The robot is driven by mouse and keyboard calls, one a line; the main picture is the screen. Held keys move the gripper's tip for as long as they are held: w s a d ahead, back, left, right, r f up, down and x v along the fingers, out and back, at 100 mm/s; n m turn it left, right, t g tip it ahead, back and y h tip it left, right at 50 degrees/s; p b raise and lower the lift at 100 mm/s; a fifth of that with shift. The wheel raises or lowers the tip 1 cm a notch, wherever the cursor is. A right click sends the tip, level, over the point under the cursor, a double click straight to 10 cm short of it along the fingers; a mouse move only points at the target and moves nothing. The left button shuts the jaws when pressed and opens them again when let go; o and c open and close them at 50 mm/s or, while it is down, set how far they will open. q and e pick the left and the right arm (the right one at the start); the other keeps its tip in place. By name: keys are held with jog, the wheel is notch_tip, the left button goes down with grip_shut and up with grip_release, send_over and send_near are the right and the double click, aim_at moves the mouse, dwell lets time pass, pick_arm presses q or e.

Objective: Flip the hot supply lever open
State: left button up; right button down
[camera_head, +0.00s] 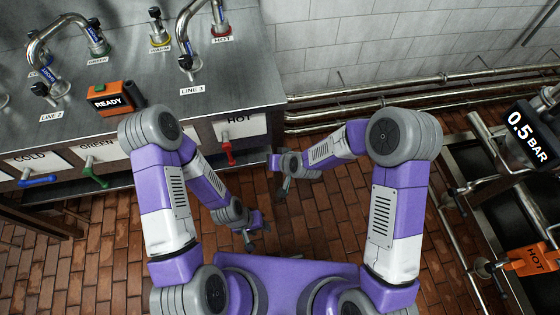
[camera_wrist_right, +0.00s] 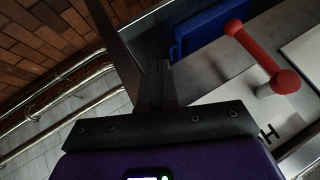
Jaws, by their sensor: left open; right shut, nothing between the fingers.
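The red hot supply lever (camera_head: 227,151) is on the bench front just below the white HOT label (camera_head: 239,126). It hangs roughly downward in the head view. In the right wrist view the red lever (camera_wrist_right: 258,54) shows as a bar with a round knob, right of my fingers and apart from them. My right gripper (camera_head: 284,190) is shut and empty, to the right of the lever; its dark fingers (camera_wrist_right: 157,85) are close together in the wrist view. My left gripper (camera_head: 250,241) is open and empty, below the lever in the picture, over the brick floor.
A blue lever (camera_head: 38,181) and a green lever (camera_head: 95,177) sit left on the bench front. An orange READY box (camera_head: 110,98) and curved taps stand on the bench. Pipes (camera_head: 400,90) run along the wall.

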jog(key=shift+s+d, duration=0.2)
jog(key=shift+d, duration=0.45)
jog(key=shift+s+d, duration=0.15)
jog(key=shift+d, duration=0.5)
jog(key=s+d+f+m+g+h+p, duration=0.1)
jog(key=s+d+f+m+g+p, duration=0.1)
jog(key=s+d+p, duration=0.2)
jog(key=s+d+f+m+g+p, duration=0.2)
jog(key=s+d, duration=0.7)
jog(key=s, duration=0.5)
jog(key=shift+s+d+m+g+h+p, duration=0.35)
jog(key=shift+g+p, duration=0.25)
jog(key=shift+p, duration=0.35)
